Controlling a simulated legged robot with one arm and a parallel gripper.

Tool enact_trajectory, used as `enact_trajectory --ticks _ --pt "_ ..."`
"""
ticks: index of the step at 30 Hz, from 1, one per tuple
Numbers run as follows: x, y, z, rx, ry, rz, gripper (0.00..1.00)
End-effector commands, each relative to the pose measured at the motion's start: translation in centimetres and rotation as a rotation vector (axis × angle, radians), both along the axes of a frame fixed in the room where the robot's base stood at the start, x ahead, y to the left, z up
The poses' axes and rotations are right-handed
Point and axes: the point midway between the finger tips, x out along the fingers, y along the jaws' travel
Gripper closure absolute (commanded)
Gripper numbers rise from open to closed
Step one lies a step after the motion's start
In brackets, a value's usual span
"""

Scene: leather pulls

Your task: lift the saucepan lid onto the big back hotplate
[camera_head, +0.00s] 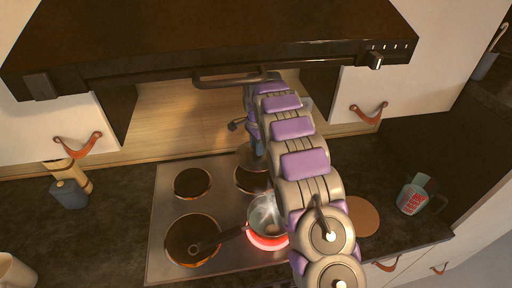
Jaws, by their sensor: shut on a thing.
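The saucepan (262,214) stands on the red-glowing front right hotplate (268,243), its dark handle pointing left and toward the front. My gripper (254,143) is at the back of the hob, partly hidden by my arm. It is shut on what looks like the saucepan lid (248,157), a dim greyish disc below it. The lid is at the rear edge of the back right hotplate (250,180), which is the larger back one. I cannot tell whether the lid touches the hob.
The dark range hood (200,45) overhangs my arm.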

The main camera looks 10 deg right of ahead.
Motion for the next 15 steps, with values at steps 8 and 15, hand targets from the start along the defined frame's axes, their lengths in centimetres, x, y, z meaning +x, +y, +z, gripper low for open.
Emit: enact_trajectory --ticks 8,15 --pt "0.2 -0.1 -1.0 0.0 0.001 -0.001 1.0" --pt "0.3 -0.1 -3.2 0.0 0.0 -0.001 1.0"
